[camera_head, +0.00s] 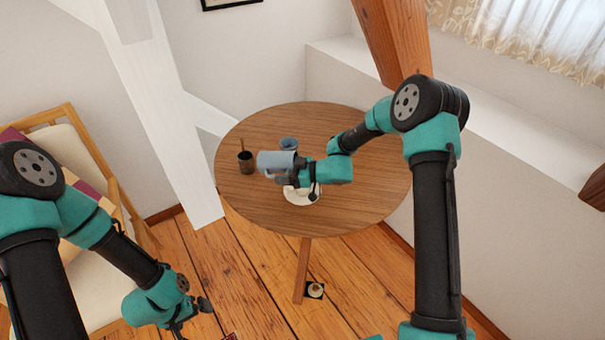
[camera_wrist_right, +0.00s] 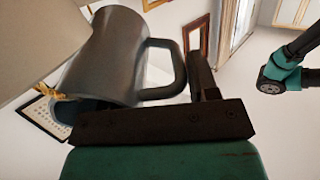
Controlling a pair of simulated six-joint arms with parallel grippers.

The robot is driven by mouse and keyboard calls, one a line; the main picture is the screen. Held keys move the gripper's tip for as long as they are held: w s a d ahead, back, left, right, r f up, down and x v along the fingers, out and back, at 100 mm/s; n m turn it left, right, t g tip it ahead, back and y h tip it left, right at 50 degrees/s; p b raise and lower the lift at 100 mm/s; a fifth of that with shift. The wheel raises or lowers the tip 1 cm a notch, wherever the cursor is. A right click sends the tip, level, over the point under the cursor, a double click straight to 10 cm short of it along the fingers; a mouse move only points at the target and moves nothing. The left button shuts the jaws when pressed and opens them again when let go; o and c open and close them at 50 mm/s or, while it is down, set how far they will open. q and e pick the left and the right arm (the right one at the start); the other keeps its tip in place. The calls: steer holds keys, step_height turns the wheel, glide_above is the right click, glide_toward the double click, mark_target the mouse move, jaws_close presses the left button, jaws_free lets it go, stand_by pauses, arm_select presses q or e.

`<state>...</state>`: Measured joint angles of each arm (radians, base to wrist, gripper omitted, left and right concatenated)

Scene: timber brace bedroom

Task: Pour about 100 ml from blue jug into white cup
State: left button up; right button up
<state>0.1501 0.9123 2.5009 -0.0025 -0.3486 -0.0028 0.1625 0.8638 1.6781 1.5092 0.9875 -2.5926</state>
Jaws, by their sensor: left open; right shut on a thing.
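The blue jug (camera_head: 276,160) is grey-blue and is held above the round wooden table by my right gripper (camera_head: 292,178). It looks tilted; I cannot tell whether anything flows from it. In the right wrist view the jug (camera_wrist_right: 112,55) and its loop handle fill the upper left, with the dark jaw beside the handle. A white dish (camera_head: 303,200) lies on the table just below my right gripper. A white cup seems to stand on it, mostly hidden by the gripper. My left gripper (camera_head: 202,307) is open and empty, low over the floor, left of the table.
On the table (camera_head: 365,195), a dark cup with a stick (camera_head: 246,163) stands left of the jug, and a small blue cup (camera_head: 289,144) stands behind it. The table's right side is clear. A white post (camera_head: 165,110) rises at the left, beside a cushioned chair (camera_head: 75,150).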

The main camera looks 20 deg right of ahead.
stand_by(0.3)
steer(key=h, duration=0.1)
steer(key=a+g+h, duration=0.1)
steer(key=h, duration=0.1)
steer(key=shift+w+a+f+g+h, duration=0.25)
steer(key=shift+w+f+g+h, duration=0.05)
steer(key=shift+w, duration=0.1)
steer(key=shift+r+h, duration=0.2)
steer(key=shift+h, duration=0.2)
stand_by(1.8)
steer(key=shift+a+f+g+h, duration=0.1)
steer(key=shift+f+g+h, duration=0.05)
steer(key=shift+g+h, duration=0.15)
steer(key=shift+f+g+h, duration=0.25)
steer(key=shift+g+h, duration=0.05)
steer(key=shift+h, duration=0.3)
steer(key=shift+w+a+r+g+h+p, duration=0.15)
steer(key=shift+r+g+h+p, duration=0.15)
steer(key=shift+h, duration=0.3)
